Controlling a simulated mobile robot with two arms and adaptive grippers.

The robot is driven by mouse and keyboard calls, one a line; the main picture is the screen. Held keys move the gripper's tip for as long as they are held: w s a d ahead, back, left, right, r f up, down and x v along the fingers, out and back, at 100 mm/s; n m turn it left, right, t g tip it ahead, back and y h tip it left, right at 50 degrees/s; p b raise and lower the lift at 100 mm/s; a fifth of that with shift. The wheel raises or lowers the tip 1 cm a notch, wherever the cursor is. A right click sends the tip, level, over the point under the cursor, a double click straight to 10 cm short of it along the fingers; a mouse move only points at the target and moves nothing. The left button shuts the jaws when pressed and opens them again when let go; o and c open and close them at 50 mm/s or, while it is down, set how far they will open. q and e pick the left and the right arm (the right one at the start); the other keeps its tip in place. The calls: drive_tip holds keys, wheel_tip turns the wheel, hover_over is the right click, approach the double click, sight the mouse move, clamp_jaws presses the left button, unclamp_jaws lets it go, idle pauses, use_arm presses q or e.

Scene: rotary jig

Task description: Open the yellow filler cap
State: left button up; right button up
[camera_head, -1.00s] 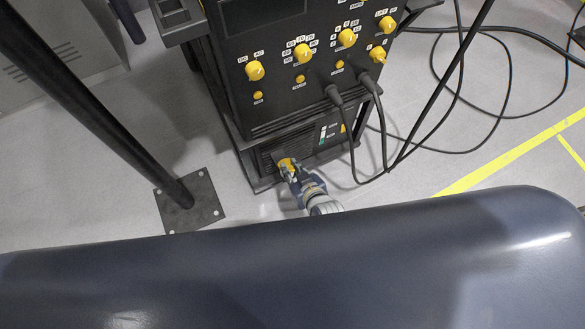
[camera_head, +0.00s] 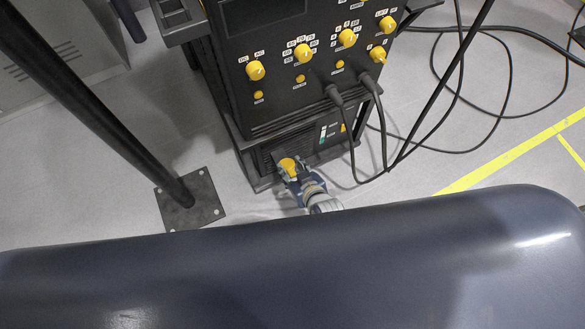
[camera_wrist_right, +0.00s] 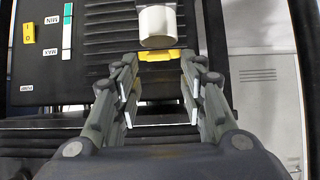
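The yellow filler cap (camera_head: 288,164) is low on the front of the black machine, just beyond my right gripper (camera_head: 299,178). In the right wrist view a yellow part, seemingly the cap (camera_wrist_right: 160,55), shows between and beyond the fingertips, partly behind a whitish cylinder (camera_wrist_right: 157,27). I cannot tell how the two are joined. My right gripper (camera_wrist_right: 159,62) is open there, its fingers apart on either side of the yellow part, with a visible gap between them. Whether a fingertip touches it is unclear. My left gripper is not in view.
The black machine (camera_head: 290,110) has several yellow knobs (camera_head: 255,70) and two plugged cables (camera_head: 366,82). A yellow switch (camera_wrist_right: 28,33) and a MIN/MAX gauge (camera_wrist_right: 67,32) are beside the grille. A black post on a floor plate (camera_head: 205,200) stands left; loose cables lie right.

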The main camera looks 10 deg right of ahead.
drive_tip(key=v, duration=1.2)
idle(0.4)
